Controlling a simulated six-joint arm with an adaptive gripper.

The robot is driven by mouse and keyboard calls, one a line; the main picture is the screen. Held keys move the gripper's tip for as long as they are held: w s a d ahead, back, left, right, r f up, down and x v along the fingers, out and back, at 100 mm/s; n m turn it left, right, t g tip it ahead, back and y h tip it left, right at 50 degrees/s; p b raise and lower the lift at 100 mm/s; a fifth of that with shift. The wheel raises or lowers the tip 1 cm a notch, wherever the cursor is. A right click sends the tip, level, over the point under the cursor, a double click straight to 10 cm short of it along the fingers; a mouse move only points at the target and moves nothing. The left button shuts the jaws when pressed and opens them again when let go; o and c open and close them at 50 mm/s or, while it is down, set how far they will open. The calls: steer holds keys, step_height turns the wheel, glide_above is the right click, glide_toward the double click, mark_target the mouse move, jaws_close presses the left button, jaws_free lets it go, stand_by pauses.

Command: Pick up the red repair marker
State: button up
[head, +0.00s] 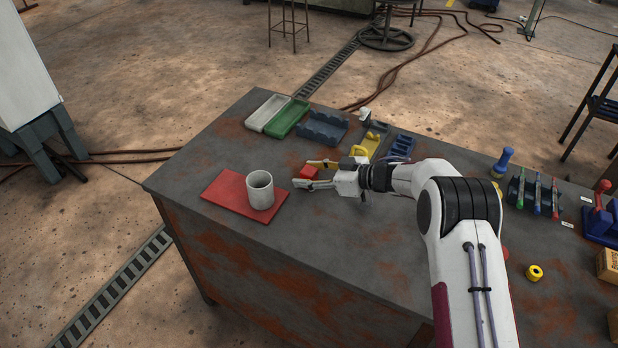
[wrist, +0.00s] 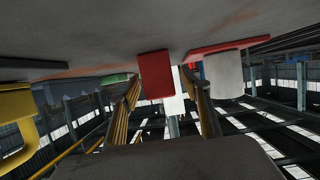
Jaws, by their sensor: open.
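A slim red-ended marker (head: 555,198) stands in a dark rack (head: 521,194) on the right of the table, beside a blue and a green one. My gripper (head: 303,173) is far to the left of that rack, low over the table. It is open, with its fingers on either side of a red block (head: 309,171). In the wrist view the red block (wrist: 155,75) sits between the two finger tips (wrist: 161,80) and seems to stand on the table. I cannot tell whether either finger touches it.
A grey mug (head: 260,190) stands on a red mat (head: 226,191) just left of my gripper. Green (head: 288,117) and white trays, a blue holder (head: 324,126) and a yellow item (head: 367,146) lie behind. A yellow ring (head: 534,272) lies at right. The table front is clear.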

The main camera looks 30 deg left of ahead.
mark_target(309, 170)
stand_by(0.5)
steer(key=c, duration=1.2)
steer(key=shift+c, duration=0.2)
steer(key=shift+r, duration=4.95)
